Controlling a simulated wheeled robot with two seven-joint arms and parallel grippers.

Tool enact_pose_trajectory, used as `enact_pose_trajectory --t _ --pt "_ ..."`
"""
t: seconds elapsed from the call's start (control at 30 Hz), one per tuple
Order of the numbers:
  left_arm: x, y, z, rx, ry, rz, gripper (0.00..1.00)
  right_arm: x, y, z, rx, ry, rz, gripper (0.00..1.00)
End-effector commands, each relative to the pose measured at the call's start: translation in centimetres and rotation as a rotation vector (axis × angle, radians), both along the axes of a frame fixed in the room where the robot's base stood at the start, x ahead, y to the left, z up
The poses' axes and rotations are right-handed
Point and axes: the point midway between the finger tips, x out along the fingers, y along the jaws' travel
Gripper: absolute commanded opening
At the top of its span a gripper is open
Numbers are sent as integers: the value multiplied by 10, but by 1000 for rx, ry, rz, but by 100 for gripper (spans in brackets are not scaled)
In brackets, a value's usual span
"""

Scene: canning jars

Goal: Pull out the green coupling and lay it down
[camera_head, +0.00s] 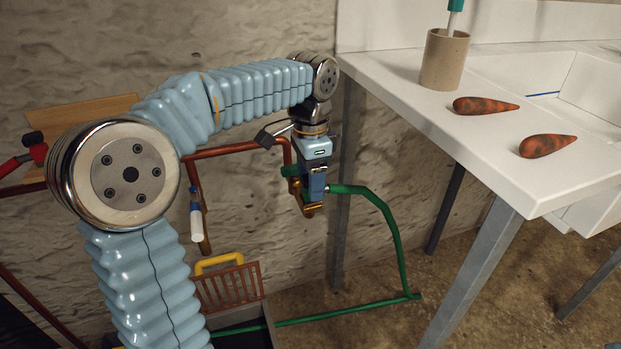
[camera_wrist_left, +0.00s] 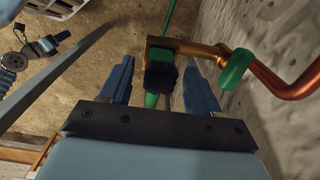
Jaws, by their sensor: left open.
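The green coupling with its dark collar (camera_wrist_left: 160,76) sits at the end of a brass fitting (camera_wrist_left: 188,46) in the left wrist view. Its green hose (camera_head: 392,225) hangs to the right and down to the floor in the head view. My left gripper (camera_wrist_left: 157,66) is open, with one finger on each side of the coupling; I cannot tell whether either finger touches it. In the head view my left gripper (camera_head: 317,188) points down at the fitting and partly hides the coupling. My right gripper is not in view.
A copper pipe (camera_head: 232,148) feeds the fitting, which has a green handle (camera_wrist_left: 236,69). A white counter (camera_head: 400,82) at right holds a brown cup (camera_head: 444,60) and two orange-brown tapered objects (camera_head: 484,105). A brown basket (camera_head: 229,288) stands below.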

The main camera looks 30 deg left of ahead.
Motion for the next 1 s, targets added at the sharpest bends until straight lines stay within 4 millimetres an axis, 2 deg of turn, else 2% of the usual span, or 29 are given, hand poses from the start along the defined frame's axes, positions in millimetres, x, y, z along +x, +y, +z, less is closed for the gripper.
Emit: enact_pose_trajectory --t 0.13,0.5,0.53,0.73,1.0 --pt "0 0 0 0 0 0 60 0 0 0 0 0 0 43" --pt "0 0 0 0 0 0 4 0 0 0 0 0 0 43" --pt "0 0 0 0 0 0 32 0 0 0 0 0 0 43" --pt "0 0 0 0 0 -1 1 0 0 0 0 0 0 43" --pt "0 0 2 0 0 -1 0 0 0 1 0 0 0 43"
